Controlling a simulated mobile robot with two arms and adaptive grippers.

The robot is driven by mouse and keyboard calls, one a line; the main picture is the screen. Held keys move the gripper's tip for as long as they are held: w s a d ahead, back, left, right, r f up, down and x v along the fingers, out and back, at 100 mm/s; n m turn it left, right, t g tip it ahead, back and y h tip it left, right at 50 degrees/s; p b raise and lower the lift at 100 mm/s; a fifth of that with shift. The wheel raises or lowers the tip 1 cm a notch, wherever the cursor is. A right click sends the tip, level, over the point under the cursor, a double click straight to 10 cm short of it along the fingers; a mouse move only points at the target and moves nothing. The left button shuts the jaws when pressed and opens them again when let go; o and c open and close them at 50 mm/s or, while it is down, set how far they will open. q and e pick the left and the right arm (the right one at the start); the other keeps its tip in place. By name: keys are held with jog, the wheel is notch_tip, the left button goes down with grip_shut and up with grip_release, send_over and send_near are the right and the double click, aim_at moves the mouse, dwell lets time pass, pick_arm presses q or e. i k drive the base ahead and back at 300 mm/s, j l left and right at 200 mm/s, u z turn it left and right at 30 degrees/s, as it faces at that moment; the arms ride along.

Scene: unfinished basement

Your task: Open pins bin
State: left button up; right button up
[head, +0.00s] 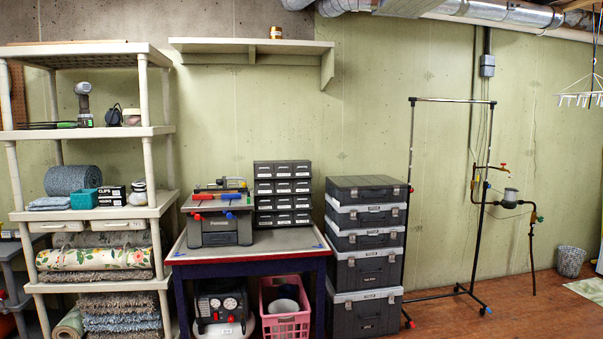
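A dark small-parts organizer (283,193) stands at the right back of the workbench, against the wall. It has rows of small drawers with pale labels, and all of them look shut. The labels are too small to read, so I cannot tell which bin is for pins. Neither of my grippers is in view.
The workbench (190,253) also holds a grey toolbox (215,232). A pink basket (287,325) and a compressor (220,305) sit beneath. Stacked dark cases (370,267) stand right of it, beige shelves (150,170) left. Floor at right (465,325) is partly clear.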

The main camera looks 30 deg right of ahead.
aim_at(302, 171)
jog(key=i+z, duration=0.1)
jog(key=z, duration=0.35)
jog(key=i+l+z, duration=0.1)
jog(key=i+z, duration=0.25)
jog(key=i, duration=0.15)
jog(key=i+z, duration=0.3)
jog(key=i, duration=0.25)
